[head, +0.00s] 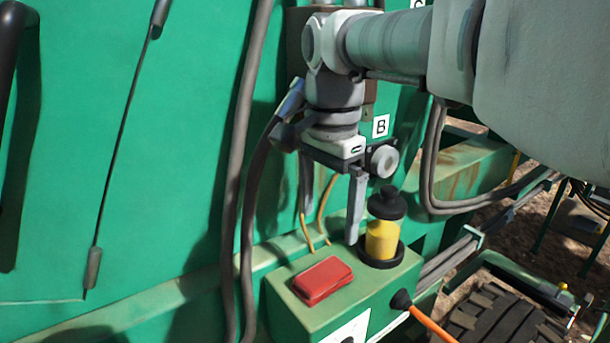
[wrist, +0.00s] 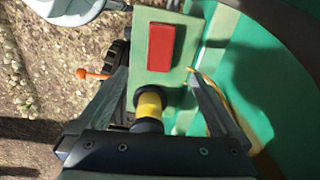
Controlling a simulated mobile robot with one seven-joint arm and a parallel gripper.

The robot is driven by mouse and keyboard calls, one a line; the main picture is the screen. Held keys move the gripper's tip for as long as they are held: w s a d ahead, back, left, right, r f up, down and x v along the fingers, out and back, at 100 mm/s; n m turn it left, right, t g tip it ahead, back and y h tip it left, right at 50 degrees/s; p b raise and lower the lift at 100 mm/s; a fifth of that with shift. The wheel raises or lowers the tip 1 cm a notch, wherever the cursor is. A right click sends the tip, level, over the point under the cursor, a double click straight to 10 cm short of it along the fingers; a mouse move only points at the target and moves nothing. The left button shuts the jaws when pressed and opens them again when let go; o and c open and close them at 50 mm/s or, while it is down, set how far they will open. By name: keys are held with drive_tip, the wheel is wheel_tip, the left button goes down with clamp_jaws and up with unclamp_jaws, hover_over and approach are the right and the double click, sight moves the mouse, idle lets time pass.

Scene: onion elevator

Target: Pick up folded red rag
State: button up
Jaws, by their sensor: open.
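The folded red rag (head: 323,280) lies flat on top of a green box (head: 290,307), towards its left side in the head view. In the wrist view the rag (wrist: 161,47) shows as a red rectangle beyond the fingertips, between their lines. My gripper (head: 331,220) points down above the back of the box, with its two fingers apart and nothing between them touching the rag. In the wrist view my gripper (wrist: 157,78) is open wide. The rag is fully visible in both views.
A yellow bottle with a black cap (head: 382,235) stands on the box, close beside the right finger. Yellow wires (head: 322,215) rise behind the box. An orange-handled lever (head: 430,323) sticks out in front. Dark hoses (head: 240,200) hang on the green panel at left.

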sight(324, 272)
wheel_tip(324, 272, down, 12)
drive_tip(key=shift+a+r, duration=0.1)
drive_tip(key=shift+a, duration=0.05)
drive_tip(key=c, duration=1.4)
drive_tip(key=shift+r, duration=0.1)
wheel_tip(324, 272, up, 4)
drive_tip(key=shift+r, duration=0.1)
drive_tip(key=s+d+r, duration=0.2)
drive_tip(key=s, duration=0.1)
drive_tip(key=s+d+r, duration=0.2)
drive_tip(key=s+d, duration=0.1)
drive_tip(key=s+d+r+b, duration=0.1)
drive_tip(key=s+d+r, duration=0.1)
drive_tip(key=s, duration=0.1)
drive_tip(key=shift+d+r, duration=0.25)
drive_tip(key=shift+r, duration=0.05)
